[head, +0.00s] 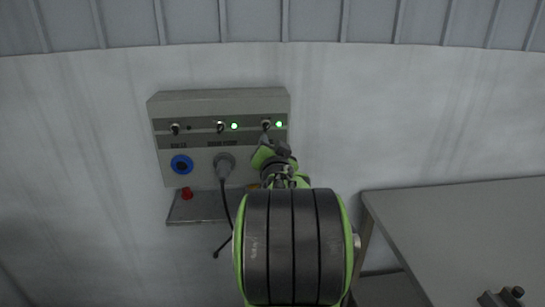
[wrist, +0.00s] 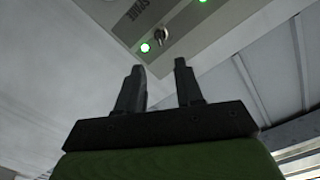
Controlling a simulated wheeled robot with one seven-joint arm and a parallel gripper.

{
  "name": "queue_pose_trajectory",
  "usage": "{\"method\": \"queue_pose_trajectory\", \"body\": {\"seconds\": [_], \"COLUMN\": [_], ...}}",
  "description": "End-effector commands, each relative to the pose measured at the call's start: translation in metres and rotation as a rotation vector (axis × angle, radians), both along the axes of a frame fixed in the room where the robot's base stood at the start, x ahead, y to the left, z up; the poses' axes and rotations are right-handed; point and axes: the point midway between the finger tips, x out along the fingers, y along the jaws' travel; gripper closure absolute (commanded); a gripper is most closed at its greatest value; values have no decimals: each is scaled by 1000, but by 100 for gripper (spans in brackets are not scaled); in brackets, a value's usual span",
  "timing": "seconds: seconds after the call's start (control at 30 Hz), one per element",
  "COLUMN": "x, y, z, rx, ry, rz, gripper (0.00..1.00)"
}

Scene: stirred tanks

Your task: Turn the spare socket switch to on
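The grey switch panel (head: 220,95) hangs on the white wall in the head view, with three small toggle switches in a row. The spare socket switch (head: 266,125) is the rightmost one. A green light (head: 279,124) glows beside it. In the wrist view the switch (wrist: 162,35) shows by an upside-down "SPARE" label (wrist: 150,9), with its lit green lamp (wrist: 145,47). My gripper (head: 266,142) is just below the switch in the head view. In the wrist view my gripper (wrist: 158,66) has its fingers apart with nothing between them; the switch appears just beyond the tips.
The middle switch (head: 220,127) has a lit green lamp; the left switch (head: 175,128) has none lit. Below are a blue socket (head: 181,165) and a grey plug (head: 224,168) with a hanging cable. A red object (head: 186,193) stands on a small shelf (head: 205,210). A grey table (head: 460,225) is right.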

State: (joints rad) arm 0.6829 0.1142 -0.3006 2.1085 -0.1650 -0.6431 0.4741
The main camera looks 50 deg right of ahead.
Motion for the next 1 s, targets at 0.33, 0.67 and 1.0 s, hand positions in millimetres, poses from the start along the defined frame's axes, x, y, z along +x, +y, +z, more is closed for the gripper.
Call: {"method": "queue_pose_trajectory", "body": {"seconds": [0.33, 0.67, 1.0], "x": [-30, -29, -9], "y": [34, 33, 78], "z": [0, 0, -2], "rx": [0, 0, 45], "ry": [1, 1, 95], "rz": [1, 1, 113], "gripper": [64, 64, 64]}}
